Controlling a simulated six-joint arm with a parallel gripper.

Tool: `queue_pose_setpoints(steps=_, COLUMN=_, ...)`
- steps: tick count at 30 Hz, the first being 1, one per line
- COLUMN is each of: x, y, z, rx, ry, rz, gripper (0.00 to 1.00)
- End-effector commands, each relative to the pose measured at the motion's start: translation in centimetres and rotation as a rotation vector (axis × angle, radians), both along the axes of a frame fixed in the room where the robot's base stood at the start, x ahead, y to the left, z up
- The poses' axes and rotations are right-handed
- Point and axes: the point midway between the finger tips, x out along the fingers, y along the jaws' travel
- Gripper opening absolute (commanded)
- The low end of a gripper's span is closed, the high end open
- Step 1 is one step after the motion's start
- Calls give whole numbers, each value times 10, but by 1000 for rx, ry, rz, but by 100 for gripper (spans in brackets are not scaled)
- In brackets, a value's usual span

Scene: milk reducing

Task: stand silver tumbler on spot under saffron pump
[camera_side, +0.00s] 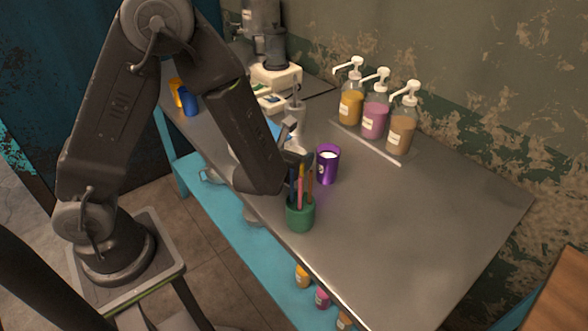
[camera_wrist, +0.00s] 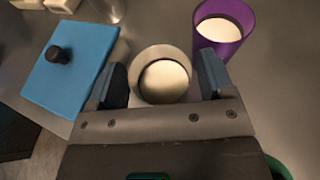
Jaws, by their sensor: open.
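A silver tumbler (camera_wrist: 146,57) stands between my gripper's fingers in the wrist view, with a pale round surface inside. My gripper (camera_wrist: 163,72) is open, one finger on each side of the tumbler; I cannot tell whether they touch it. In the side view my forearm mostly hides the gripper and tumbler. The saffron pump bottle (camera_side: 350,107), with yellow-orange liquid and a white pump head, is leftmost in the row at the wall. The spot under its spout is not clearly visible.
A purple cup (camera_side: 327,165) holding white liquid stands close right of the tumbler. A green pot (camera_side: 300,216) of pens stands near the front edge. Pink (camera_side: 375,119) and tan (camera_side: 401,132) pump bottles stand beside the saffron one. A blue board (camera_wrist: 70,65) lies left. The right tabletop is clear.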

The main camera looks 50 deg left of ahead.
Motion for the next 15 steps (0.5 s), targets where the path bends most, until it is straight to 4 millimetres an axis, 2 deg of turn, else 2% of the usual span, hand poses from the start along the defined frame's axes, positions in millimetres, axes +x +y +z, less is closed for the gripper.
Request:
queue_pose_setpoints(steps=3, x=6, y=3, z=-3, rx=0, ry=1, rz=1, gripper=75)
queue_pose_setpoints(steps=10, x=7, y=3, z=-3, rx=0, ry=1, rz=0, gripper=74)
queue_pose_setpoints(steps=15, x=7, y=3, z=-3, rx=0, ry=1, rz=0, gripper=58)
